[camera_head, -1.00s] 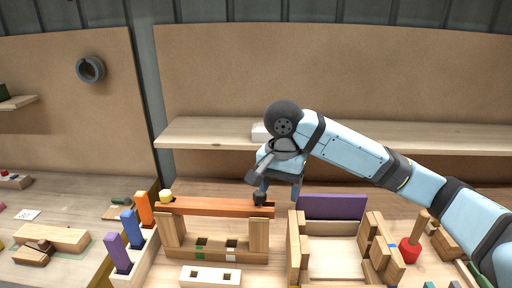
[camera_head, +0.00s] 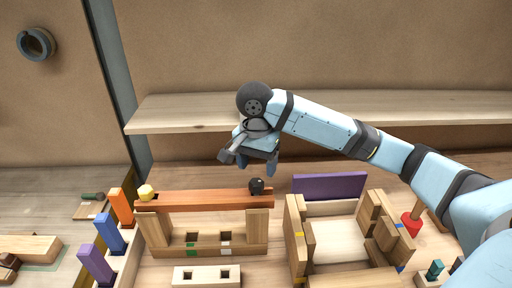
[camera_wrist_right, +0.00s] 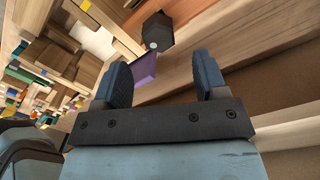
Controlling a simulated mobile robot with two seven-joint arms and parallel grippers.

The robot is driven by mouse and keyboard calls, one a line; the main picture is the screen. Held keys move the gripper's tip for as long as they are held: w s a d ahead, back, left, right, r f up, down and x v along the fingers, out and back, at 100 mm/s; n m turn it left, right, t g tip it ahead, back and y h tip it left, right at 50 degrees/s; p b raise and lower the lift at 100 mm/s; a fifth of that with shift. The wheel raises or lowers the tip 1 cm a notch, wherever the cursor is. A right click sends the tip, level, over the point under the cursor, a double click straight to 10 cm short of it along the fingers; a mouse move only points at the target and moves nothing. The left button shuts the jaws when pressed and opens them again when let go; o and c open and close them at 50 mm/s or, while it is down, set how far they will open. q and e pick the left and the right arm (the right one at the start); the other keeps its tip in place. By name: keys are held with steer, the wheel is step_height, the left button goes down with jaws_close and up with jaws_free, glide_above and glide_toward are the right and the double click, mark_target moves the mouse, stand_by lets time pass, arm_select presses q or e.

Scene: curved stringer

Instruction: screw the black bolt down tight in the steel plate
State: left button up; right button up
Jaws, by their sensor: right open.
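The black bolt (camera_head: 256,186) stands at the right end of an orange-brown beam (camera_head: 205,200) that lies across two wooden posts. Its dark faceted head also shows in the right wrist view (camera_wrist_right: 157,31), beyond the fingertips. I see no plate that is clearly steel; the bolt's lower part is hidden. My right gripper (camera_head: 256,165) is above and slightly behind the bolt, apart from it. In the right wrist view its two blue fingers (camera_wrist_right: 160,68) are spread with nothing between them. My left gripper is not in view.
A yellow bolt (camera_head: 146,192) stands at the beam's left end. Orange, blue and purple blocks (camera_head: 109,232) stand in a rack at left. A wooden box-like assembly with a purple panel (camera_head: 330,186) is at right. A shelf (camera_head: 190,113) runs behind the arm.

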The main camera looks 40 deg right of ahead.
mark_target(260, 181)
step_height(260, 181, down, 4)
steer(key=shift+s+d+f, duration=0.1)
steer(key=shift+f, duration=0.05)
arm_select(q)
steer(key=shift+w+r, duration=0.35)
arm_select(e)
steer(key=shift+f, duration=0.75)
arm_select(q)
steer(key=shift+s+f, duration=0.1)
arm_select(e)
steer(key=shift+c, duration=0.2)
